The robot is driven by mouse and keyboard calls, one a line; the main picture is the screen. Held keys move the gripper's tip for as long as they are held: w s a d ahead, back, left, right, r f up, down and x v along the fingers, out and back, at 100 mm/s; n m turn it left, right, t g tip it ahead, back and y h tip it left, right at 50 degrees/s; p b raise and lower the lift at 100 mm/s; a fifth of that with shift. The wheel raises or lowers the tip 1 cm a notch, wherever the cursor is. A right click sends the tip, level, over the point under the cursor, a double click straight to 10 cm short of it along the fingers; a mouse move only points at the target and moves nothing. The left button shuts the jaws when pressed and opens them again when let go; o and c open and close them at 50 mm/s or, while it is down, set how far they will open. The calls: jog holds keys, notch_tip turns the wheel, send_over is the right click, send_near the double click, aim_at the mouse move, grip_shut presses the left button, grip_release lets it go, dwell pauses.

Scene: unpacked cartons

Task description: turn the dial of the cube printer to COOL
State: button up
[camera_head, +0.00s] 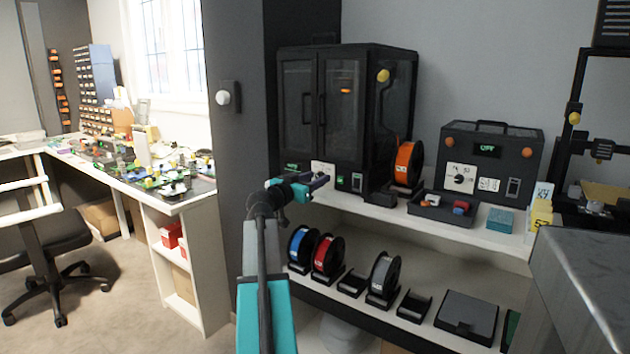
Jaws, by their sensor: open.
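The cube printer (388,58) is a black boxy cabinet with glass double doors, standing on the white shelf. Its lower front has a small white dial panel (322,168), a green display at the left and a green-lit switch at the right. My gripper (322,183) is open, right in front of the lower front of the printer, close to the dial panel. It covers the lower part of that panel, so the dial's setting cannot be read. I cannot tell whether the jaws touch the dial.
A black box with an OFF display (487,150) and its own dial (459,178) stands to the right. An orange spool (407,163) and a parts tray (442,209) sit between them. The lower shelf holds several spools. A grey metal surface (590,270) is at the right front.

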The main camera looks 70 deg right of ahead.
jog(key=shift+s+d, duration=0.1)
jog(key=shift+d, duration=0.25)
jog(key=c, duration=0.9)
jog(key=shift+s+a, duration=0.1)
jog(key=shift+a, duration=0.15)
grip_shut()
jog(key=shift+d, duration=0.2)
jog(key=shift+n, duration=0.5)
jog(key=shift+r+n, duration=0.1)
jog(key=shift+n, duration=0.8)
jog(key=n+p, duration=0.1)
jog(key=n, duration=0.5)
jog(key=shift+w+p, duration=0.2)
jog(key=shift+p, duration=0.15)
jog(key=shift+n, duration=0.3)
